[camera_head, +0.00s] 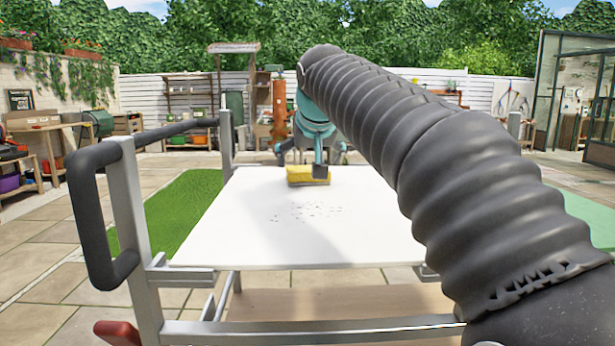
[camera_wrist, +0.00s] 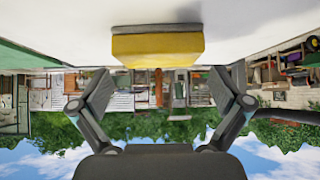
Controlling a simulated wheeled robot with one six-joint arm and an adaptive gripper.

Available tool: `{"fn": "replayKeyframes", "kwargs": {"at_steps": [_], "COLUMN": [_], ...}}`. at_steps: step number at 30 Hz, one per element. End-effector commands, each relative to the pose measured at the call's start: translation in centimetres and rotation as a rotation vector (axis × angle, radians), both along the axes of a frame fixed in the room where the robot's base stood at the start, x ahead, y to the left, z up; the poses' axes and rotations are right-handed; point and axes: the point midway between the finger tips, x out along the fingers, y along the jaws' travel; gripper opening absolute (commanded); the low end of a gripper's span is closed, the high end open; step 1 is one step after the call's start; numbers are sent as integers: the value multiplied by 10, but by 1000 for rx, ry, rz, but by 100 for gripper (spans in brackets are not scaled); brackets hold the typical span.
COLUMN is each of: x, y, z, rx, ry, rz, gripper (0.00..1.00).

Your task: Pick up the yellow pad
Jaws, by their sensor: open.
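The yellow pad (camera_head: 300,176) is a block lying on the white tabletop near its far edge. In the wrist view, which is upside down, the yellow pad (camera_wrist: 158,50) shows its broad yellow side, with a grey strip where it meets the tabletop. My gripper (camera_wrist: 160,92) is open and empty. Its two fingers are spread to either side of the pad's width, and the pad's face lies just beyond the tips. In the head view my gripper (camera_head: 319,171) is at the pad and overlaps its right part; whether they touch I cannot tell.
The white tabletop (camera_head: 235,235) has small dark gravel bits (camera_head: 305,211) scattered near its middle and is otherwise clear. A cart frame with a dark handle (camera_head: 85,215) stands at the near left. Green turf (camera_head: 165,210) lies left of the table. Shelves and a fence stand behind.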

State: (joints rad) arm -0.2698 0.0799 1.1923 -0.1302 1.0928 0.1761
Motion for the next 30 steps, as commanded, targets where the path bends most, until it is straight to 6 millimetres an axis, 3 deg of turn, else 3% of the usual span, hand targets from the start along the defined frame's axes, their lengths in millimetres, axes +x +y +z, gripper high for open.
{"fn": "replayKeyframes", "kwargs": {"at_steps": [7, 15, 20, 21, 30], "x": [24, 27, 27, 27, 27], "y": [1, 2, 2, 2, 2], "z": [-26, -28, -28, -28, -26], "rx": [-1, 0, 0, 0, 0], "ry": [3, 1, 1, 1, 1], "rz": [-1, 0, 0, 0, 0], "gripper": [100, 100, 60, 57, 57]}}
